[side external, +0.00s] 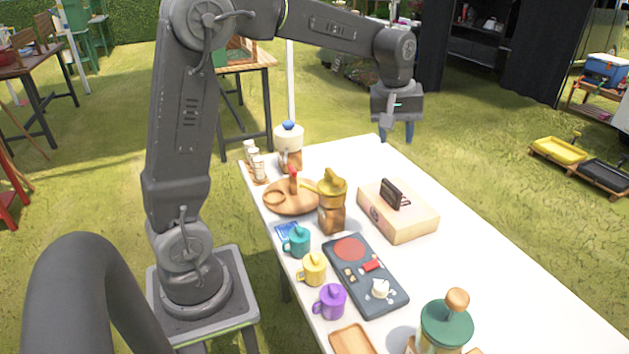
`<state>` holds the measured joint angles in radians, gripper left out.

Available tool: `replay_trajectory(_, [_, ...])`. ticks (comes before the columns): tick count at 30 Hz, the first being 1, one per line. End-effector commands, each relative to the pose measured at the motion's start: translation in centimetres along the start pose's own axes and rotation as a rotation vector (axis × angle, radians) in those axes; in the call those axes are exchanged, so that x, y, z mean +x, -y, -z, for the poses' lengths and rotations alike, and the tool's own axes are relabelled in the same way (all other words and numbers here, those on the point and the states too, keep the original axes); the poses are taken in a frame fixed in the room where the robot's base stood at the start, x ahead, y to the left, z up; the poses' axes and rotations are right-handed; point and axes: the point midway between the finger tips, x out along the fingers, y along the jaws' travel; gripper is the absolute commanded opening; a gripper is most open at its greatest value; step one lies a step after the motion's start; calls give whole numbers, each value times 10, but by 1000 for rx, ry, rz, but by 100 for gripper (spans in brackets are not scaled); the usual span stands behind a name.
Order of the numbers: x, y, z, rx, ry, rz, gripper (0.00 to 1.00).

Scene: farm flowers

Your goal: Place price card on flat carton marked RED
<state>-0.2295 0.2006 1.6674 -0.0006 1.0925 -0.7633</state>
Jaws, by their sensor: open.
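A flat tan carton (412,222) lies on the white table right of the middle. A faint mark shows on its near left side, too small to read. A small dark piece (396,193) stands tilted on top of the carton; I cannot tell whether it is the price card. My gripper (396,136) points down with blue fingertips, near the table's far end and well apart from the carton. It is open, with nothing seen between the fingers.
A dark board (372,291) with a red disc lies in front of the carton. Teal (298,243), yellow (314,268) and purple (331,301) mugs line the left edge. A gold-topped jar (332,205) stands left of the carton. The table's right side is clear.

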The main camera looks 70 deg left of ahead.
Motion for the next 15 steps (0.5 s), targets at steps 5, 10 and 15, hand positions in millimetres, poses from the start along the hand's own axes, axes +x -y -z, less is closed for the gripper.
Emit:
replay_trajectory(5, [-44,32,-70,293,-69,-73,42])
replay_trajectory(10, [-60,72,-132,569,-142,-129,42])
replay_trajectory(15, [-57,110,-179,805,-215,-171,42])
